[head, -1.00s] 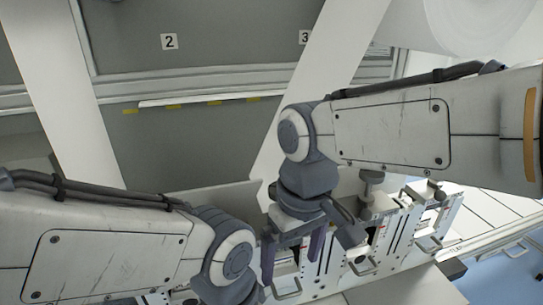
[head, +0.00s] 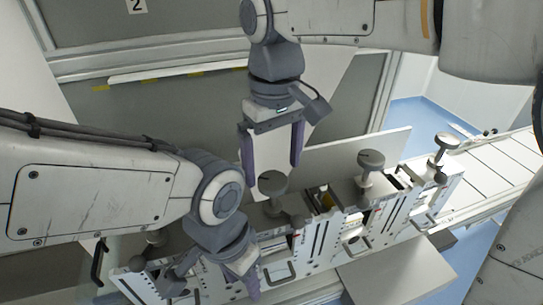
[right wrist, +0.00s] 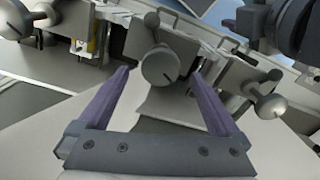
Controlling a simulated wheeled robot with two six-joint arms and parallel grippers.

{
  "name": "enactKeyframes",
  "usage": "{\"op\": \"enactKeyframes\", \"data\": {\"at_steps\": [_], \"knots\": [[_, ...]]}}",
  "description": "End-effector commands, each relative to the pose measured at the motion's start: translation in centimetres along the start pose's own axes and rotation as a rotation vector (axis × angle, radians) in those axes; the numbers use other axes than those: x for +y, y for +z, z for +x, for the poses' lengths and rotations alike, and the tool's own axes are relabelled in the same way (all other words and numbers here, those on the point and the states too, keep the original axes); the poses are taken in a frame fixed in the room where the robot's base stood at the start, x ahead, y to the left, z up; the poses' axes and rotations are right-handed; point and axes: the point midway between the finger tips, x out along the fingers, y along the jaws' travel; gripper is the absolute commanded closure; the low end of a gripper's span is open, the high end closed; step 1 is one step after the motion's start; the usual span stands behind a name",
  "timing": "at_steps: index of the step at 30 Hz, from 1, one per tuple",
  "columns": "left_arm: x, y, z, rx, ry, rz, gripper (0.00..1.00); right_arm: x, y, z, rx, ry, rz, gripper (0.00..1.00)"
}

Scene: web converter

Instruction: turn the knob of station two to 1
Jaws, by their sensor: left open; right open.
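A row of round grey knobs stands on the white stations. My right gripper (head: 271,172) is open, its two purple fingers pointing down above one grey knob (head: 273,183). In the right wrist view this knob (right wrist: 160,67) lies between the open fingertips (right wrist: 159,73), with a dark line on its face; I see no contact. A number sign 2 (head: 137,5) is on the back wall, but I cannot tell for sure which knob is station two's. No scale value is readable. My left gripper (head: 212,286) is open, low over the left stations, its fingers partly cut off or overlapped.
Other knobs stand to the right (head: 371,160) (head: 445,140), and one stands to the left (head: 155,237), near my left arm. Station fronts have handles and slots. A white sheet (head: 350,153) rises behind the row. A grey flat surface (head: 400,275) lies in front at right.

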Motion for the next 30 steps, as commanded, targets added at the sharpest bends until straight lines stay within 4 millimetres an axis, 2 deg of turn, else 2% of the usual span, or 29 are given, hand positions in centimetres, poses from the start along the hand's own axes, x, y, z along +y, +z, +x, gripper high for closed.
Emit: {"op": "enactKeyframes", "data": {"at_steps": [6, 16, 20, 21, 23, 30], "knots": [[0.0, 0.0, -0.4, 0.000, 0.000, 0.001, 0.50, -0.1, -0.1, 2.2, -0.001, 0.000, -0.002, 0.01], [0.0, 0.0, -0.3, 0.000, 0.000, 0.001, 0.50, -0.2, -0.1, 2.6, 0.000, 0.000, -0.003, 0.01], [0.0, 0.0, -0.3, 0.000, 0.000, 0.001, 0.50, -0.2, -0.1, 2.6, 0.000, 0.000, -0.004, 0.51], [0.0, 0.0, -0.3, 0.000, 0.000, 0.001, 0.50, -0.2, -0.1, 2.6, 0.000, 0.000, -0.004, 0.66], [0.0, 0.0, -0.3, 0.000, 0.000, 0.001, 0.50, -0.2, -0.1, 2.6, 0.000, 0.000, -0.004, 0.87], [0.0, 0.0, -0.4, 0.000, 0.000, 0.001, 0.50, -0.2, -0.1, 2.5, 0.000, 0.000, -0.023, 0.87]]}}
